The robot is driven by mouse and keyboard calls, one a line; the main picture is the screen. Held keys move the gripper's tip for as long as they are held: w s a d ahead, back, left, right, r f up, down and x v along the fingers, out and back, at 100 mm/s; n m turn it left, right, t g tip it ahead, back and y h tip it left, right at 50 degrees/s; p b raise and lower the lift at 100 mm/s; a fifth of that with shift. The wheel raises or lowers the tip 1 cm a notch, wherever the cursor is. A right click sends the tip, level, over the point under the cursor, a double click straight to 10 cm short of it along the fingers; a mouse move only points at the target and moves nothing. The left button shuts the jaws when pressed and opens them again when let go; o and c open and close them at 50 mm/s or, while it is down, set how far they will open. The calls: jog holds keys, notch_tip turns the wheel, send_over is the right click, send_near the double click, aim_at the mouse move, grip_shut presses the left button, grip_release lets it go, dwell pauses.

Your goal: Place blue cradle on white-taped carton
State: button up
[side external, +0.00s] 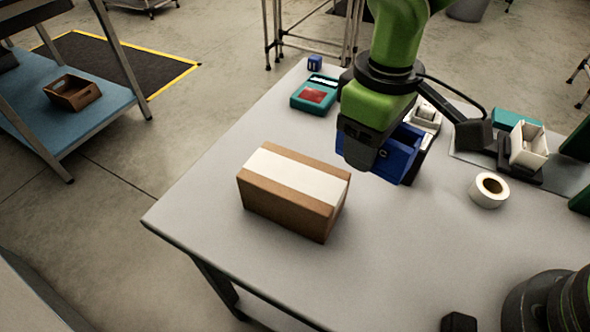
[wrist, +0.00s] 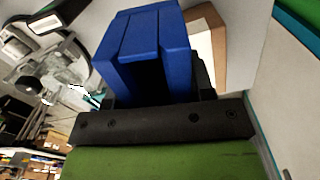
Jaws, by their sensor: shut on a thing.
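The blue cradle (side external: 403,158) is held at my gripper (side external: 366,150), which is shut on it. In the side view the gripper partly hides the cradle, and the cradle appears to be above the table. The wrist view shows the cradle (wrist: 146,48) large in front of my gripper (wrist: 160,98), with an open hollow facing the camera. The white-taped carton (side external: 294,200) is a brown box with a wide white strip over its top. It rests on the table to the left of the gripper, apart from the cradle. Part of it shows behind the cradle in the wrist view (wrist: 207,45).
A tape roll (side external: 489,190) lies right of the gripper. A teal device (side external: 315,94) and a small blue block (side external: 314,63) are at the back. A white bin (side external: 528,146) stands at the right. The table (side external: 230,240) is clear around the carton.

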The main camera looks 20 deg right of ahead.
jog(key=m, duration=0.2)
send_near(308, 178)
notch_tip(308, 178, down, 7)
jog(key=shift+d, duration=0.1)
dwell(0.4)
jog(key=o, duration=1)
jog(key=shift+f, duration=0.1)
jog(key=shift+c, duration=0.2)
notch_tip(308, 178, up, 12)
